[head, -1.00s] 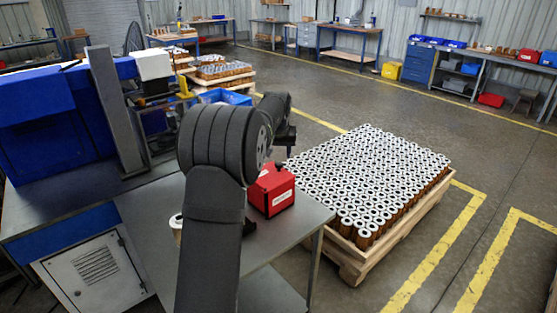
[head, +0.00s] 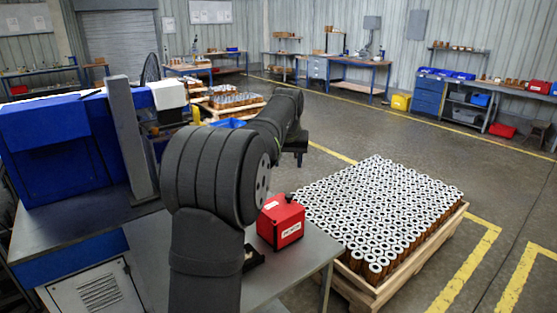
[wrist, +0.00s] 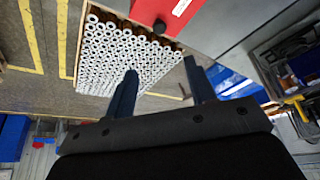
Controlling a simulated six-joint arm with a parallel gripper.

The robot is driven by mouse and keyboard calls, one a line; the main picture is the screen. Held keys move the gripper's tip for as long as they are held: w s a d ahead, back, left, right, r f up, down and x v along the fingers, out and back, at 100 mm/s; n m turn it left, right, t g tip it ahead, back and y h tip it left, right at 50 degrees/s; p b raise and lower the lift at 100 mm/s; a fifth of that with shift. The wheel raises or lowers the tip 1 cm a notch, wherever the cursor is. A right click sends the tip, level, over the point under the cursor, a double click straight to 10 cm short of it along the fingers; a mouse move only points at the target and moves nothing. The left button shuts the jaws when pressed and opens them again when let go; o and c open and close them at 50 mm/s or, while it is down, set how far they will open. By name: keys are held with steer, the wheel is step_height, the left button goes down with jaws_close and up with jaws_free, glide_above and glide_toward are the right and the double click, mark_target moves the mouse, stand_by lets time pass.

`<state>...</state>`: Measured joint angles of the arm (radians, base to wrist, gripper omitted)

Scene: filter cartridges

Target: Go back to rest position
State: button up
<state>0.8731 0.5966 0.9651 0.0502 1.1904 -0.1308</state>
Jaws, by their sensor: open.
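My arm rises in front of the head view, and its far end, my gripper (head: 300,152), is small and dark there, held above the floor behind the red box. In the wrist view my gripper (wrist: 160,66) has its two dark fingers spread apart, with nothing between them. Filter cartridges (head: 375,215) with white ring tops and brown sides stand in tight rows in a wooden crate (head: 408,284), apart from my gripper. The cartridges also show upside down in the wrist view (wrist: 112,55).
A red box (head: 281,221) stands on the grey table (head: 318,248) beside my arm. A blue machine (head: 60,140) with a grey upright post (head: 128,135) is at the left. Open floor with yellow lines (head: 470,262) lies right of the crate.

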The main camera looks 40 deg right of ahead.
mark_target(292, 197)
steer(key=x, duration=1.7)
steer(key=shift+w+d+f, duration=0.15)
steer(key=shift+f, duration=0.05)
steer(key=shift+f, duration=0.1)
steer(key=shift+s+d+m, duration=0.2)
steer(key=shift+s+m, duration=0.3)
stand_by(1.3)
